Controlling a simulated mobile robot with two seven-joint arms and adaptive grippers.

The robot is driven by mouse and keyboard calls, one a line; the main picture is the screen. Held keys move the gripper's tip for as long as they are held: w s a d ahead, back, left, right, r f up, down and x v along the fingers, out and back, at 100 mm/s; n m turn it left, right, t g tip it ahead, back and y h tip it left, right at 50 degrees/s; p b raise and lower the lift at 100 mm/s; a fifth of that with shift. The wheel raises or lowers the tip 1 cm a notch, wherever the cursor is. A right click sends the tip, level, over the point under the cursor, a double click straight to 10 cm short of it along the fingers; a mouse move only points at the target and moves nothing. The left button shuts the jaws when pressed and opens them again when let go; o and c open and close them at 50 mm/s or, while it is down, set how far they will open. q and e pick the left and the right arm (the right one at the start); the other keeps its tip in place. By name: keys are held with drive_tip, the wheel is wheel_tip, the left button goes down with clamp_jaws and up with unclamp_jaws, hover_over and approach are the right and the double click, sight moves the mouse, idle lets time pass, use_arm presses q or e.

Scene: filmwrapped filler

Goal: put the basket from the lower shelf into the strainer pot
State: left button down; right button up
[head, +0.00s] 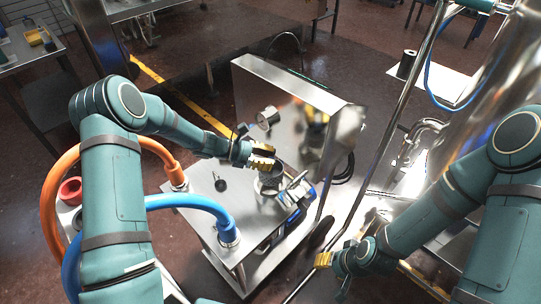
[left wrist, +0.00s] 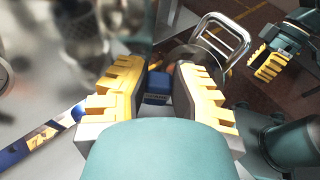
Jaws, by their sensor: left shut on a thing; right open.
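My left gripper (head: 262,158) is above the top of the steel cart. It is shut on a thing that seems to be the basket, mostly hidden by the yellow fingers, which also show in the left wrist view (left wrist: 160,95). A round metal vessel (head: 268,184), probably the strainer pot, stands just below the fingers. A metal loop handle (left wrist: 225,40) shows beyond the fingers in the left wrist view. I cannot tell whether basket and pot touch. My right gripper (head: 322,260) is open and empty, low beside the cart's right side; it also shows in the left wrist view (left wrist: 270,62).
A shiny upright panel (head: 275,85) stands behind the cart top and reflects things. An orange hose (head: 62,175) and a blue hose (head: 190,202) join the cart (head: 205,212) at the left. A slanting metal pole (head: 385,145) and a large steel tank (head: 505,80) are at the right.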

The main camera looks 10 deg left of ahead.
sight(268, 177)
use_arm(q)
drive_tip(key=shift+w, duration=0.15)
drive_tip(key=shift+r, duration=0.1)
drive_tip(key=shift+a+r, duration=0.2)
drive_tip(key=shift+a, duration=0.05)
drive_tip(key=shift+f+b, duration=0.8)
drive_tip(key=shift+f, duration=0.65)
drive_tip(key=shift+f+b, duration=2.25)
drive_tip(key=shift+f, duration=1.15)
drive_tip(key=shift+f, duration=0.3)
drive_tip(key=c, duration=0.9)
unclamp_jaws()
drive_tip(key=shift+o, duration=0.2)
